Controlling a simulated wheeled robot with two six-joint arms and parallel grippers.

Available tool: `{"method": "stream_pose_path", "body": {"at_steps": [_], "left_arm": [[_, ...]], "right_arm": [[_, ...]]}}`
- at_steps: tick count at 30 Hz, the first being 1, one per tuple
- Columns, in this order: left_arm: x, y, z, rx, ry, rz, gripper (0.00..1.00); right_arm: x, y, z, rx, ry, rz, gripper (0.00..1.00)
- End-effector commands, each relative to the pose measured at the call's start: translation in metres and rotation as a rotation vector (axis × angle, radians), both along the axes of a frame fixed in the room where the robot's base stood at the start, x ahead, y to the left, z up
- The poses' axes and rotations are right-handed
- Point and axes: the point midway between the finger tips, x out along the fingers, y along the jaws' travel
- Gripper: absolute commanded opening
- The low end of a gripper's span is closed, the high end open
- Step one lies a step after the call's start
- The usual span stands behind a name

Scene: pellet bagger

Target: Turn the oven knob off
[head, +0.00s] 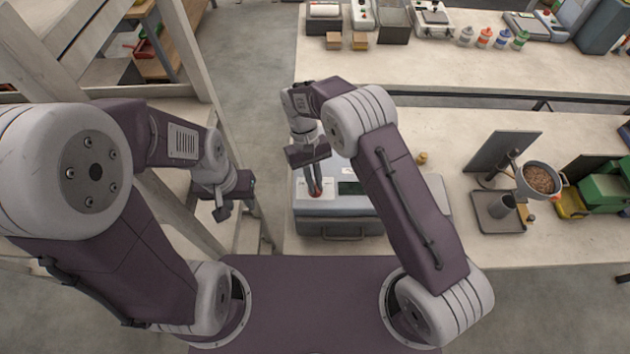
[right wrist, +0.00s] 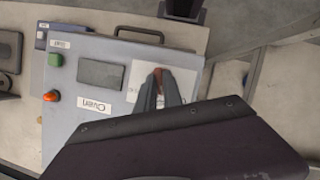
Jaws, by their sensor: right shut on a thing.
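The oven (head: 413,205) is a grey box on the bench in front of me, partly hidden behind my right arm. In the right wrist view its panel (right wrist: 118,52) carries a dark display (right wrist: 101,74) and a label reading "Oven". The red knob (right wrist: 158,77) sits on a white plate on this panel. My right gripper (head: 315,191) points down at the plate and is shut on the knob; its fingertips (right wrist: 159,88) hide part of it. The knob's pointer setting cannot be read. My left gripper (head: 222,213) hangs left of the bench, away from the oven; its finger gap is unclear.
A green button (right wrist: 56,59) and an orange-red button (right wrist: 52,96) are on the same panel. A handle (right wrist: 139,31) is on the oven's edge. A stand with a pan of pellets (head: 540,180) is further right. A wooden frame stands at left.

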Motion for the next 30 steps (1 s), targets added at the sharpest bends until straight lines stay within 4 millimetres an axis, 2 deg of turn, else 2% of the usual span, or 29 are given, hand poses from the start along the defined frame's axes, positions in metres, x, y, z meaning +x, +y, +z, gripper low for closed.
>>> {"method": "stream_pose_path", "body": {"at_steps": [15,30], "left_arm": [[0.0,0.0,0.0003,0.0,0.0,0.0,0.36],[0.0,0.0,0.0005,0.0,0.0,0.0,0.36]], "right_arm": [[0.0,0.0028,0.0024,0.001,-0.007,0.446,0.0],[-0.0006,0.0033,0.0026,0.001,-0.007,0.641,0.0]]}}
